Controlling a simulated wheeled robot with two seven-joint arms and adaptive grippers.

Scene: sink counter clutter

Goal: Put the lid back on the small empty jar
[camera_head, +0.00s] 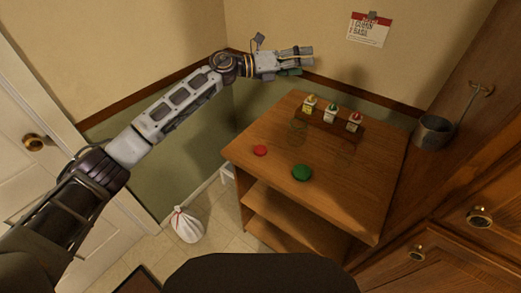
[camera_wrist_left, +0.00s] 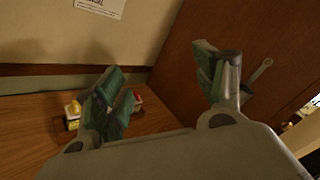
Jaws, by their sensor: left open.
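A clear, empty-looking glass jar (camera_head: 297,131) stands on the wooden table, hard to make out against the wood. A small red lid (camera_head: 260,150) lies flat to its left, near the table's left edge. A larger green lid (camera_head: 302,173) lies nearer the front. My left gripper (camera_head: 300,60) is raised above and beyond the back left of the table, apart from the jar and both lids. In the left wrist view its fingers (camera_wrist_left: 168,88) are spread with nothing between them. My right gripper is not in view.
A wooden rack (camera_head: 340,126) at the table's back holds small jars with yellow, green (camera_head: 331,107) and red (camera_head: 355,117) tops. A metal pot (camera_head: 434,131) hangs on the right. A note (camera_head: 369,30) is on the wall. The table's front right is clear.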

